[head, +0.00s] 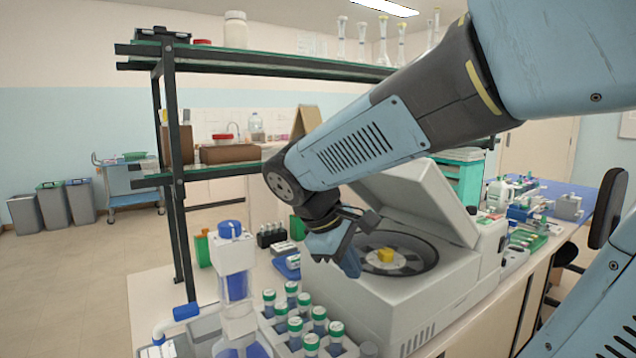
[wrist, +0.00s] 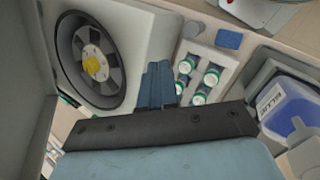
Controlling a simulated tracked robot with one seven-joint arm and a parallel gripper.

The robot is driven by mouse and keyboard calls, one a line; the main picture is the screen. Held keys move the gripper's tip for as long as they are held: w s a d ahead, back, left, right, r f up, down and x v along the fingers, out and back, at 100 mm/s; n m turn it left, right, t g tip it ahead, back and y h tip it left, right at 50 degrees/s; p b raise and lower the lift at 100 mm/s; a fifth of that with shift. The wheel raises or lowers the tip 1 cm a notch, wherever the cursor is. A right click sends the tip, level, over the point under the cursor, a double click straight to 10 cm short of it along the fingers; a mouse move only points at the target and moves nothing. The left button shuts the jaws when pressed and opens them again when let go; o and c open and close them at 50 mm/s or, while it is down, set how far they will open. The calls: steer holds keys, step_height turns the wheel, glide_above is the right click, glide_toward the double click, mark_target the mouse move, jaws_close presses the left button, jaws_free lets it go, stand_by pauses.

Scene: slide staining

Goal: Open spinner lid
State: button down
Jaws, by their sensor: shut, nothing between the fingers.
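The spinner (head: 400,292) is a light grey benchtop machine in the middle right of the head view. Its lid (head: 424,196) stands raised and tilted up at the back, so the round dark bowl with a yellow hub (head: 386,255) is uncovered. In the wrist view the open bowl shows the rotor and yellow hub (wrist: 92,65) at upper left. A grey panel at the left edge of that view may be the lid. My gripper (head: 347,262) is shut and empty, at the front left of the bowl. It also shows in the wrist view (wrist: 158,72), beside the spinner's body.
A rack (head: 290,340) of green-capped tubes stands in front of the spinner, below my gripper. A bottle with a blue cap (head: 232,262) stands left of it. A dark-framed shelf (head: 172,170) rises behind. A blue mat (head: 565,198) with small items lies to the right.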

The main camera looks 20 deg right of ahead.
steer(key=w+a+r+n+t+h, duration=0.2)
steer(key=w+a+n+h, duration=0.2)
steer(key=w+n+h, duration=0.45)
steer(key=w+a+r+n+t+h, duration=0.1)
steer(key=w+a+r+n+h, duration=0.3)
steer(key=w, duration=0.8)
steer(key=w+d+r+h, duration=0.1)
steer(key=w+d+r, duration=0.1)
steer(key=d, duration=1)
steer(key=shift+r+n, duration=0.35)
steer(key=shift+r, duration=0.55)
steer(key=shift+h, duration=0.25)
